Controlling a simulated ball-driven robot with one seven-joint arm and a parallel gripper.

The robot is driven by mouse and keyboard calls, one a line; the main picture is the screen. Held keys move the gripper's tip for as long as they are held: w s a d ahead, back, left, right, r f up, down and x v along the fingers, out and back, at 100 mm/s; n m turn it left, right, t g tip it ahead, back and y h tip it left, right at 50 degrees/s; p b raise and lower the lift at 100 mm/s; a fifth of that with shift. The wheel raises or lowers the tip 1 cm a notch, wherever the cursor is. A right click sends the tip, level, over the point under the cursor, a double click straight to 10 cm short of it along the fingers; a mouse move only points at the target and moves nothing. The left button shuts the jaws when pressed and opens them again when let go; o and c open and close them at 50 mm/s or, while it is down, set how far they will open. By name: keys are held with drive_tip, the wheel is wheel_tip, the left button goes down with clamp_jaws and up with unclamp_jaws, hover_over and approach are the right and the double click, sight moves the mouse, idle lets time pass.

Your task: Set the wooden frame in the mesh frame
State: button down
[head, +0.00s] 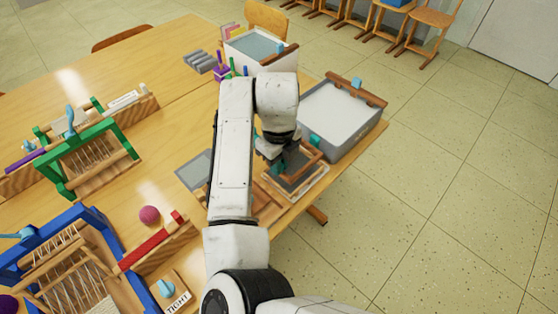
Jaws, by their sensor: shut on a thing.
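My gripper (272,155) is at the table's right part, pointing down, with its fingers partly hidden by my arm. It is shut on the wooden frame (312,158), a brown rectangular frame with a teal piece (278,168) near the fingers. The mesh frame (322,182), a light wooden rim with grey mesh, lies below and around it near the table's right edge. The wooden frame overlaps the mesh frame in this view. I cannot tell whether they touch or a small gap is between them.
A grey tub (352,142) of pale liquid stands just behind, with a wooden bar on its far rim. A second tub (285,64) is farther back. A grey panel (194,170) lies left of my arm. Green (128,139) and blue looms (92,214) fill the left. Floor is clear at right.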

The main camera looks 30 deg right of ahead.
drive_tip(key=shift+f, duration=0.2)
drive_tip(key=shift+f+b, duration=0.3)
drive_tip(key=shift+f, duration=0.05)
drive_tip(key=shift+f+b, duration=0.7)
drive_tip(key=shift+f, duration=0.8)
idle(2.3)
idle(0.4)
drive_tip(key=c, duration=1.1)
unclamp_jaws()
drive_tip(key=shift+o, duration=0.2)
drive_tip(key=shift+r, duration=0.1)
wheel_tip(320, 180, up, 11)
drive_tip(key=shift+f, duration=0.15)
